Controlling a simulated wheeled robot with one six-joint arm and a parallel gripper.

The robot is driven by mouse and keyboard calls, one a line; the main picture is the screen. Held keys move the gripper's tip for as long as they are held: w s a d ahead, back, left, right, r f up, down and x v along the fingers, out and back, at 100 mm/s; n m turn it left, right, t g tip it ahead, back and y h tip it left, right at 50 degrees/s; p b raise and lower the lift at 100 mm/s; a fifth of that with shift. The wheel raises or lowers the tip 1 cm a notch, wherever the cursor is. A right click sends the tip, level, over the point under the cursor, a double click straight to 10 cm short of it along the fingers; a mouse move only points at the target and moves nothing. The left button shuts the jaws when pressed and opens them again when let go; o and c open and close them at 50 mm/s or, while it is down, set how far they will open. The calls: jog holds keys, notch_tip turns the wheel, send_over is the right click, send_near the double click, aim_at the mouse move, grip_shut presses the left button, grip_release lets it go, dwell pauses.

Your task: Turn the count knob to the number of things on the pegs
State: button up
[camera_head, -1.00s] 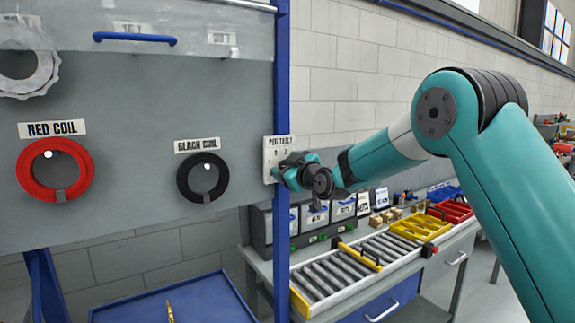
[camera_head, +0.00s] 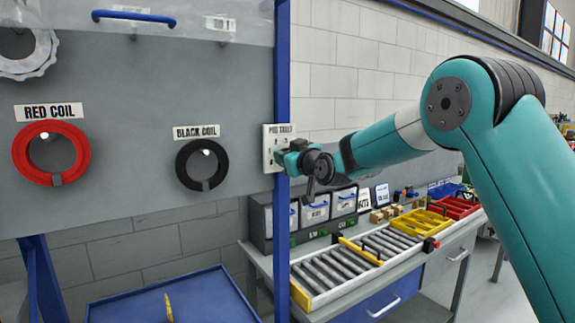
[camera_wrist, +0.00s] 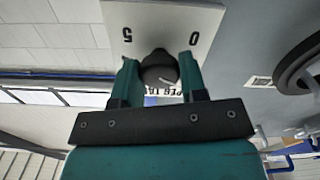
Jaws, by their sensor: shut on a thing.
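The count knob (camera_wrist: 160,68) is dark and round, on a white plate printed with 5 and 0, upside down in the wrist view. My gripper (camera_wrist: 160,76) has one finger on each side of it and is shut on it. In the head view the tally plate (camera_head: 268,150) is on the board's right edge, with my gripper (camera_head: 287,158) at it, hiding the knob. A red coil (camera_head: 22,155) and a black coil (camera_head: 183,168) hang on labelled pegs. A pale, jagged-edged ring (camera_head: 40,62) hangs at the upper left, partly cut off.
A clear panel with a blue handle (camera_head: 133,17) crosses the board's top. A blue post (camera_head: 282,230) stands beside the plate. Behind is a bench with a roller conveyor (camera_head: 340,268) and yellow and red trays. A blue tray (camera_head: 205,295) lies below.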

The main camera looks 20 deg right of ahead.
jog(key=shift+d+m+b, duration=0.2)
jog(key=shift+m+b, duration=4)
jog(key=shift+m, duration=4.1)
jog(key=o, duration=0.9)
jog(key=shift+s+f, duration=0.1)
jog(key=b+v, duration=0.6)
jog(key=v, duration=1.1)
jog(key=shift+s+b, duration=0.1)
jog(key=shift+b, duration=0.2)
